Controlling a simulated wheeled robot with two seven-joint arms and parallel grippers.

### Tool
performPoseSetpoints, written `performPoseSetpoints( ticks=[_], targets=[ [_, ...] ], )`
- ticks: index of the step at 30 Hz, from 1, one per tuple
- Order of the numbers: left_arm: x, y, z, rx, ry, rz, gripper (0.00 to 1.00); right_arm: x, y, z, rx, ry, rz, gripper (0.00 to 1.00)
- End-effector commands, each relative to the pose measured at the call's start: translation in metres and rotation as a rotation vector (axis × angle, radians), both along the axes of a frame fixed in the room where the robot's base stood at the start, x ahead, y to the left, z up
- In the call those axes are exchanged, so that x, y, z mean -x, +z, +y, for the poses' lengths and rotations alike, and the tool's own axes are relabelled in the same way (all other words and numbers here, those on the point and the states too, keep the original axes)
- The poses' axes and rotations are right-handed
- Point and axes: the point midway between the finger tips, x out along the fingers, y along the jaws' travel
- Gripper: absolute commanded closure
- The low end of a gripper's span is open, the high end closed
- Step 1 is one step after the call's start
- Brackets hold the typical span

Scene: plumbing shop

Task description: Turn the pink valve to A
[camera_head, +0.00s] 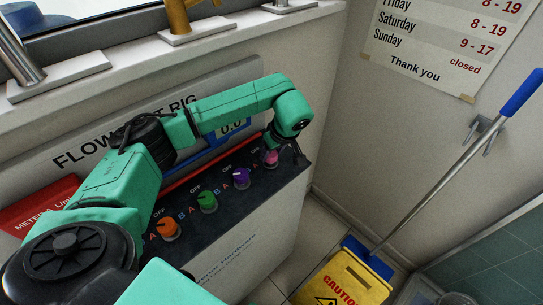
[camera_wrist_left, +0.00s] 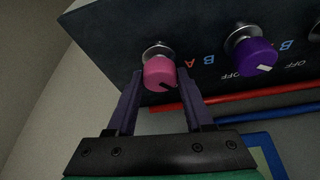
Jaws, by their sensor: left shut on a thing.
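The pink valve (camera_head: 270,158) is the knob at the far right end of the dark panel. In the left wrist view the pink valve (camera_wrist_left: 159,73) sits between the two dark fingers of my left gripper (camera_wrist_left: 160,85), which is shut on it. A dark pointer mark on its face points to the lower right in that view. A red letter A (camera_wrist_left: 190,62) shows just right of the knob. In the head view my left gripper (camera_head: 284,150) reaches down at the knob, and the wrist partly hides it. My right gripper is not in view.
A purple valve (camera_head: 241,178), a green valve (camera_head: 207,201) and an orange valve (camera_head: 167,228) stand along the panel (camera_head: 223,183). Red and blue pipes run behind. A yellow caution bucket (camera_head: 345,280) with a mop handle (camera_head: 450,155) stands on the floor to the right.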

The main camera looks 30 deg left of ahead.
Motion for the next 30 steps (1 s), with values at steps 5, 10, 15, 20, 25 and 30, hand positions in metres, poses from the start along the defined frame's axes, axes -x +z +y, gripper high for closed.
performPoseSetpoints(
  ticks=[5,10,15,20,25,30],
  targets=[
    [-0.003,0.000,0.000,-0.002,0.159,-0.006,1.00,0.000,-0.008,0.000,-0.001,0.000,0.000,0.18],
    [-0.003,0.001,0.000,-0.002,0.283,-0.005,1.00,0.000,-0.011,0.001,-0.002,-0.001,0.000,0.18],
    [-0.004,0.001,0.000,-0.002,0.373,-0.006,1.00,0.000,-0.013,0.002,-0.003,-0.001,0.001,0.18],
    [-0.004,0.001,0.001,-0.001,0.423,-0.005,1.00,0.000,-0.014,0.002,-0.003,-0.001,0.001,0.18],
    [-0.004,0.002,0.000,0.000,0.443,-0.005,1.00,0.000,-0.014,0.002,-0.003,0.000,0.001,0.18],
    [-0.004,0.002,0.000,0.000,0.446,-0.005,1.00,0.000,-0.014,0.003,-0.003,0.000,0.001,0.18]
  ],
)
